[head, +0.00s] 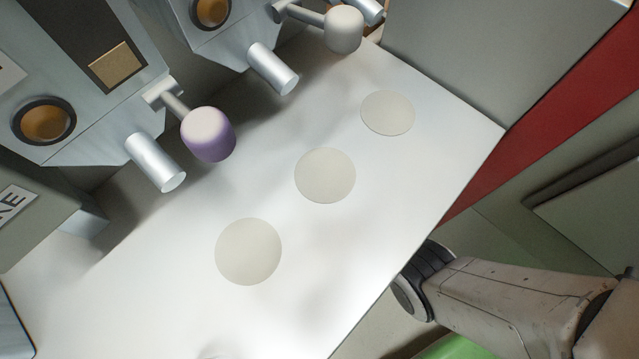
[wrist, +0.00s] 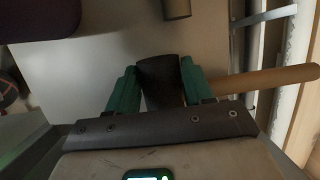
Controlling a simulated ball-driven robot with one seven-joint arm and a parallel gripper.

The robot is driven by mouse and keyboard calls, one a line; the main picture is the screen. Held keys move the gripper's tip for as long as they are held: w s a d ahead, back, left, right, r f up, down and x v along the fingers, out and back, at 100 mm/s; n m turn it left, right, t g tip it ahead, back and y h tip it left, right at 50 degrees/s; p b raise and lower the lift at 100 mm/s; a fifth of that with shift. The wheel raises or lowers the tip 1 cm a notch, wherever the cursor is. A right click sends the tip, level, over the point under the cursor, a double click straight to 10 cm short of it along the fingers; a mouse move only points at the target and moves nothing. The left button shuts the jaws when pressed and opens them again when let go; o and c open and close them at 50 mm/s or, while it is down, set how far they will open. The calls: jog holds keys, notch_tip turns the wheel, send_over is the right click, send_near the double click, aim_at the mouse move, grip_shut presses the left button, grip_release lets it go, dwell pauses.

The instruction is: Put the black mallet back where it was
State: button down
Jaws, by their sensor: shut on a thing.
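In the wrist view, the black mallet (wrist: 161,78) has a dark, roughly cylindrical head and a light wooden handle (wrist: 262,82) pointing right. My gripper (wrist: 158,86) has green fingers on both sides of the dark head and is shut on it. The handle passes out beyond the right finger. The far end of the head is partly hidden by the gripper body. In the head view, neither the mallet nor my gripper shows; only part of my arm is visible at the lower right, by the table edge.
The white table (head: 150,290) has several pale round marks (head: 325,175), with clear surface around them. Grey machines with a purple-and-white knob (head: 208,134), a whitish knob (head: 344,29) and metal cylinders (head: 272,68) stand along its upper left side. A grey box (head: 480,50) borders the upper right.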

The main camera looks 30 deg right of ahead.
jog(key=shift+f, duration=0.1)
jog(key=shift+c, duration=1.8)
grip_release()
jog(key=r+p, duration=0.1)
jog(key=r, duration=0.2)
jog(key=r+p, duration=0.1)
jog(key=shift+s+r+p, duration=0.2)
jog(key=shift+s+p, duration=0.1)
jog(key=shift+s, duration=0.05)
jog(key=s+r+p, duration=0.6)
jog(key=s+r, duration=0.2)
jog(key=s, duration=0.5)
jog(key=shift+s+d+r, duration=0.15)
jog(key=shift+d+r, duration=0.05)
jog(key=shift+r, duration=0.1)
